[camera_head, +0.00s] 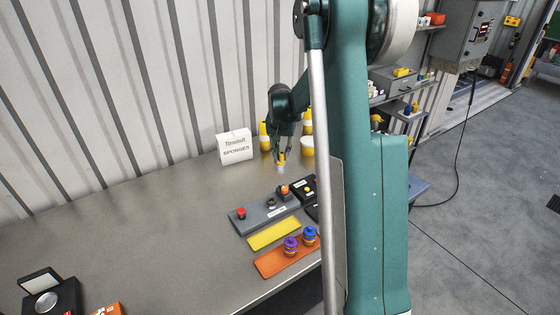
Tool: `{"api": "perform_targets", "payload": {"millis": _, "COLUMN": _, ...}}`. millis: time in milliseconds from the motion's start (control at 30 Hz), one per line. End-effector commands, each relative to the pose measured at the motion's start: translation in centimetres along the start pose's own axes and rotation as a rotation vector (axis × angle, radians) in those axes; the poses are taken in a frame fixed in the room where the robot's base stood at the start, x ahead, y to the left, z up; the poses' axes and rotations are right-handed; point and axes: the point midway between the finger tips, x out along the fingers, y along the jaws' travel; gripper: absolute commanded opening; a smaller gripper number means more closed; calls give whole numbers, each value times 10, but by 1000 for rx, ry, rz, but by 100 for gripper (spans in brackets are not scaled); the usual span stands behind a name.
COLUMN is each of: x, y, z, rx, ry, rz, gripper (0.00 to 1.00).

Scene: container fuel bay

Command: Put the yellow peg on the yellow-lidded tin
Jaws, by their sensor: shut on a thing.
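My gripper (282,147) points down over the far part of the metal table and is shut on a small yellow thing, which looks like the yellow peg (281,157). A pale patch shows just under it; I cannot tell whether this is part of it, another thing or a reflection. Two taller yellow-topped things, one to the left (264,135) and one behind to the right (308,121), stand near my gripper. I cannot make out for sure which thing is the yellow-lidded tin.
A white sponges box (235,147) stands left of my gripper, and a white round thing (307,146) to its right. Nearer are a grey control box (262,212), a yellow mat (274,233) and an orange mat (272,264) with purple-topped and blue-topped things. The table's left middle is clear.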

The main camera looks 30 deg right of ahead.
Motion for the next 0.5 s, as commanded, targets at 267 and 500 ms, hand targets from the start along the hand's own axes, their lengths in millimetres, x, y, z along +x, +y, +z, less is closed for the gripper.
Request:
{"api": "perform_targets", "payload": {"millis": 267, "x": 6, "y": -17, "z": -60, "rx": 2, "ry": 0, "rz": 0, "gripper": 6}}
{"api": "perform_targets", "payload": {"millis": 500, "x": 12, "y": -27, "z": -100, "rx": 2, "ry": 0, "rz": 0, "gripper": 6}}
